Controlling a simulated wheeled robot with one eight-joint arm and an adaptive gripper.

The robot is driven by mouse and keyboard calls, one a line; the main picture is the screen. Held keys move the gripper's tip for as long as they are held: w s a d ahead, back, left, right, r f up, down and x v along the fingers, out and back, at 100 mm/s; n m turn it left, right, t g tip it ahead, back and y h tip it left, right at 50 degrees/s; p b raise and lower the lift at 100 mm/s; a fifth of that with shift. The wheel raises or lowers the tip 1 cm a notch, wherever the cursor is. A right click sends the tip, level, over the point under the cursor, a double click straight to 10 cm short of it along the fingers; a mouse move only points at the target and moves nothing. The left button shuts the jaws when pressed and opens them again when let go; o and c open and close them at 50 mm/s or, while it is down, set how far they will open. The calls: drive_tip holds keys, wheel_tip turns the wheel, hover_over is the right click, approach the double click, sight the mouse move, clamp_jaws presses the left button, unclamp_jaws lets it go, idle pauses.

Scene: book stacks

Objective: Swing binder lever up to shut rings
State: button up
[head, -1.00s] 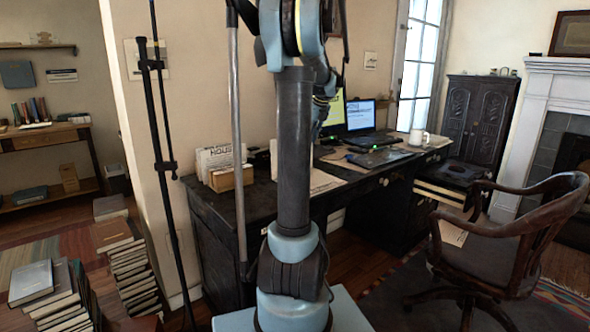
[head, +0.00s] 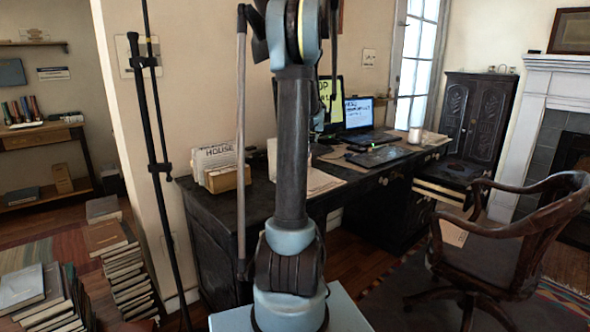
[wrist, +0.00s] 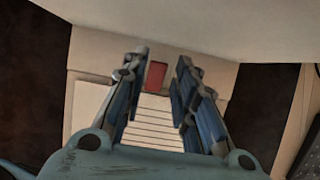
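My gripper (wrist: 162,62) is open in the wrist view, its two blue-grey fingers apart with nothing between their tips. Beyond the fingers lies a beige, flat thing (wrist: 218,76) that looks like the open binder. A small red block (wrist: 156,75), possibly the lever, shows between the fingers. Pale stripes (wrist: 155,128) lie below it, and I cannot tell whether they are rings or page edges. In the head view, pale sheets or the binder (head: 315,181) lie on the desk, partly behind my arm. The gripper itself is mostly hidden there.
The dark desk (head: 212,200) carries a cardboard file box (head: 228,180), a laptop (head: 368,138) and a white mug (head: 415,135). A wooden chair (head: 520,235) stands right. Book stacks (head: 125,275) and a thin black stand (head: 157,165) are left. A pale panel (wrist: 210,25) fills the wrist view's top.

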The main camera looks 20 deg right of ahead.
drive_tip(key=shift+x, duration=1.5)
clamp_jaws()
